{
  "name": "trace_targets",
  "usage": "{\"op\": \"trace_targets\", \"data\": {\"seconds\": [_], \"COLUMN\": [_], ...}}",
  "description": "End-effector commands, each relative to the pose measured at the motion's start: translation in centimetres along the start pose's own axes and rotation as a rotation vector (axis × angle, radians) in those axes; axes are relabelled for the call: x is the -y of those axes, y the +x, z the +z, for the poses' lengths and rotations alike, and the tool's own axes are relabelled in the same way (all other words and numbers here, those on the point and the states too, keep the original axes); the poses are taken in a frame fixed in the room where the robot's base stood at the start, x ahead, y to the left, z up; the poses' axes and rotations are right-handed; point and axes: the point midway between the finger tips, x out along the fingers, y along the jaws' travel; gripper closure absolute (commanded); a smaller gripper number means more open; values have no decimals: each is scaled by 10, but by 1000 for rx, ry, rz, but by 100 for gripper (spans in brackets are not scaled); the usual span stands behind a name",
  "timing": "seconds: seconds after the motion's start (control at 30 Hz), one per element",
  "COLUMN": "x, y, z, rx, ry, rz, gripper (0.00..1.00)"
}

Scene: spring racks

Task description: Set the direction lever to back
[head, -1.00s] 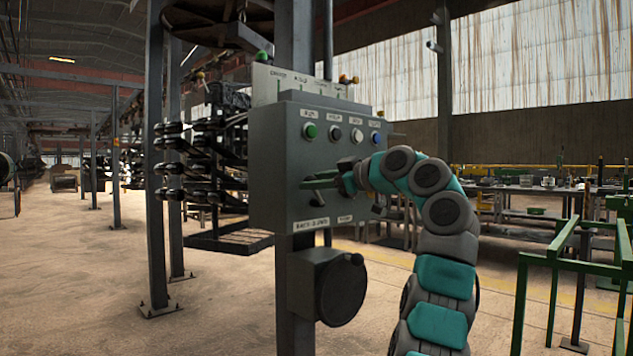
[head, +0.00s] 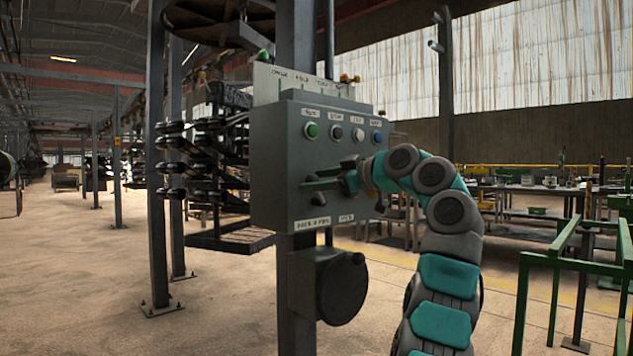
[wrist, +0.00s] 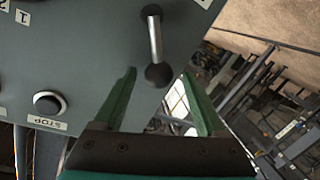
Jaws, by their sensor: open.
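The direction lever (wrist: 156,42) is a short metal rod with a dark ball knob (wrist: 158,75). In the wrist view it stands out from the grey control box (wrist: 85,60), and its knob lies between the tips of my green fingers. My gripper (wrist: 159,74) is open, with a gap visible on both sides of the knob. In the head view my gripper (head: 318,181) is at the lower front of the control box (head: 268,165), above a white label (head: 312,223) that seems to read back and forward. There the lever is small and partly hidden by my gripper.
The box carries a row of buttons, including a green one (head: 312,130) and a blue one (head: 377,137). A STOP button (wrist: 48,104) shows in the wrist view. A round dark housing (head: 342,288) hangs below the box. A green frame (head: 565,255) stands right.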

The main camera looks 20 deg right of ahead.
Motion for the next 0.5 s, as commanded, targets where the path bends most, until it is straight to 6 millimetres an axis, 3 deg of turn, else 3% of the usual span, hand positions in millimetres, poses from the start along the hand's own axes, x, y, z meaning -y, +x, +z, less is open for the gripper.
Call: {"op": "trace_targets", "data": {"seconds": [0.5], "x": [0], "y": [-70], "z": [0], "rx": [0], "ry": [0], "rz": [-1], "gripper": [27]}}
